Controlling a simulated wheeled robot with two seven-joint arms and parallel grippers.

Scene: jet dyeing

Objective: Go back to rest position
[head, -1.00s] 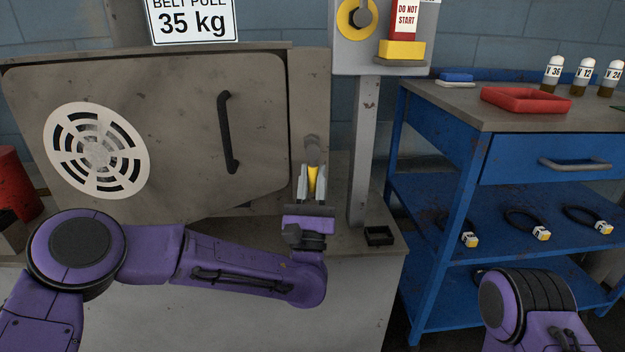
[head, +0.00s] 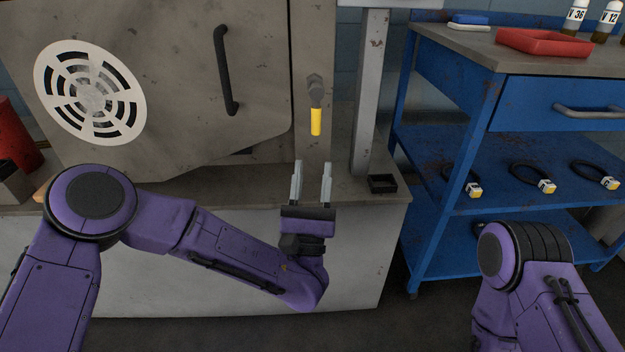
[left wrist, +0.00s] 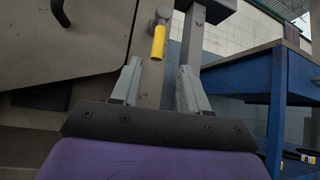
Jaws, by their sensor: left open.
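My left gripper (head: 312,183) is open and empty, in front of the machine and below a yellow handle (head: 316,121). The handle hangs from a grey knob on the machine's front post, and the fingers are apart from it. In the left wrist view the open fingers (left wrist: 158,88) point up toward the yellow handle (left wrist: 158,42), with nothing between them. My right arm shows at the lower right of the head view, but its gripper is out of view.
The grey machine door (head: 180,70) with its black handle stands close on the left. A small black tray (head: 382,184) sits on the ledge right of the gripper. A blue workbench (head: 480,125) holds a red tray (head: 543,42), bottles and several black loops with yellow-white tags.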

